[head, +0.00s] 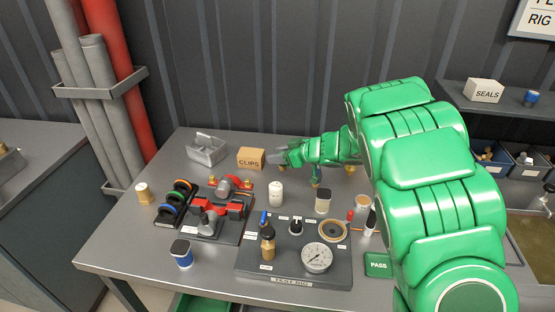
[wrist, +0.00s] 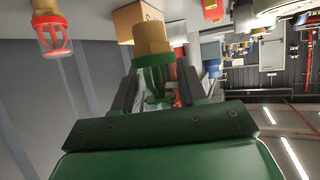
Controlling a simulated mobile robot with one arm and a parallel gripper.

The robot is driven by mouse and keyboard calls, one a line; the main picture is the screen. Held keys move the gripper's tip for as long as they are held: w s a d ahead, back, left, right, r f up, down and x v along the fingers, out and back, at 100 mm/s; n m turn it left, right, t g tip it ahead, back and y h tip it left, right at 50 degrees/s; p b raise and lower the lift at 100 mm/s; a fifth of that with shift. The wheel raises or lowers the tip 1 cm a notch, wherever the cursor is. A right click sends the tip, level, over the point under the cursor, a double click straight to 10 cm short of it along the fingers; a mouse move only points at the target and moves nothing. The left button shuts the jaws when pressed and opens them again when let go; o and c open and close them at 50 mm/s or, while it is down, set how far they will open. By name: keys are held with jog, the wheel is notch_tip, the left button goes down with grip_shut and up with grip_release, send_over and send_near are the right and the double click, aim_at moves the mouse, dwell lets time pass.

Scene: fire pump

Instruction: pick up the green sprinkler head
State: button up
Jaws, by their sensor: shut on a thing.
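The green sprinkler head (wrist: 156,80) has a brass body and a green cage. In the wrist view it sits between the two dark fingers of my gripper (wrist: 155,88), which is shut on it. In the head view my gripper (head: 285,157) is at the back of the table, just right of the clips box, and the green sprinkler head cannot be made out there. A similar sprinkler head with a red cage (wrist: 54,38) stands apart at the upper left of the wrist view.
The cardboard CLIPS box (head: 251,158) is close to my gripper, with a grey metal tray (head: 207,150) left of it. A white cylinder (head: 276,193) and the test rig board (head: 292,268) with its gauge (head: 316,257) stand in front. The table's left end has free room.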

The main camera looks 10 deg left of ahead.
aim_at(281, 152)
jog(key=s+r, duration=0.1)
jog(key=s+d+r, duration=0.1)
jog(key=r, duration=0.1)
jog(key=shift+s, duration=0.2)
jog(key=s+d+r, duration=0.3)
jog(key=s, duration=0.5)
jog(key=shift+r, duration=0.3)
